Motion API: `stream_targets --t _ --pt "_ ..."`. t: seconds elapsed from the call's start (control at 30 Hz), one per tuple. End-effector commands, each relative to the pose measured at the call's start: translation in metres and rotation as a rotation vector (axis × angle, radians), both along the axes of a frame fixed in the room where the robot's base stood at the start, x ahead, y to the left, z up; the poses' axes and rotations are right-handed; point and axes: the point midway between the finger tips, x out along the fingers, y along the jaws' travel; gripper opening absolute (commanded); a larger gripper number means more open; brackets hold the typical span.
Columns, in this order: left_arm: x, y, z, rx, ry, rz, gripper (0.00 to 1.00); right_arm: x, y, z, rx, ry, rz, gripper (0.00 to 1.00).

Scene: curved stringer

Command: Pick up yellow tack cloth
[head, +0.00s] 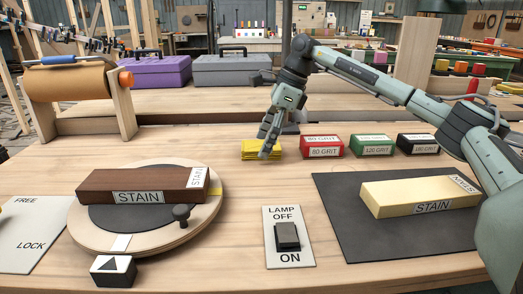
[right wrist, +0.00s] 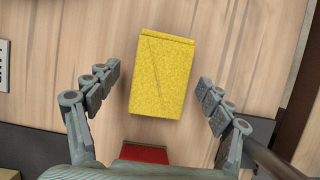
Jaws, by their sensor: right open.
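The yellow tack cloth (head: 250,150) lies folded flat on the wooden bench, left of the sanding blocks. My right gripper (head: 268,147) points down over it, its fingers covering part of the cloth in the head view. In the right wrist view the cloth (right wrist: 162,78) lies between the two spread fingers of my right gripper (right wrist: 158,77), with a gap on each side. The right gripper is open and empty.
Red (head: 321,146), green (head: 372,145) and black (head: 417,144) grit blocks stand right of the cloth. A dark STAIN board (head: 130,183) lies on a round turntable (head: 190,231); a pale board (head: 420,195) lies on a dark mat (head: 340,215). A lamp switch (head: 287,236) sits at front.

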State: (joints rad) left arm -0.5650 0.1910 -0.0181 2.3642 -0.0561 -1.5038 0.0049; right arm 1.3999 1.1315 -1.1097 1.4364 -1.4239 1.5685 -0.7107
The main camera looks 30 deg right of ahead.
Motion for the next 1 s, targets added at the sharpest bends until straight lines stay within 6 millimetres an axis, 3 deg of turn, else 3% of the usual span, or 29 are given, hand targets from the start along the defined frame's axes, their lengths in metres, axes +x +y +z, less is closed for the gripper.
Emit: stream_targets --t 0.77,1.0 --pt "0.0002 0.0000 0.0010 0.000 -0.001 0.000 0.40 0.0000 0.0000 -0.0048 0.000 0.000 0.000 0.80" --pt "0.0003 0.0000 0.0012 0.000 -0.002 0.000 0.40 0.0000 0.0000 -0.0046 0.000 0.000 0.000 0.50"
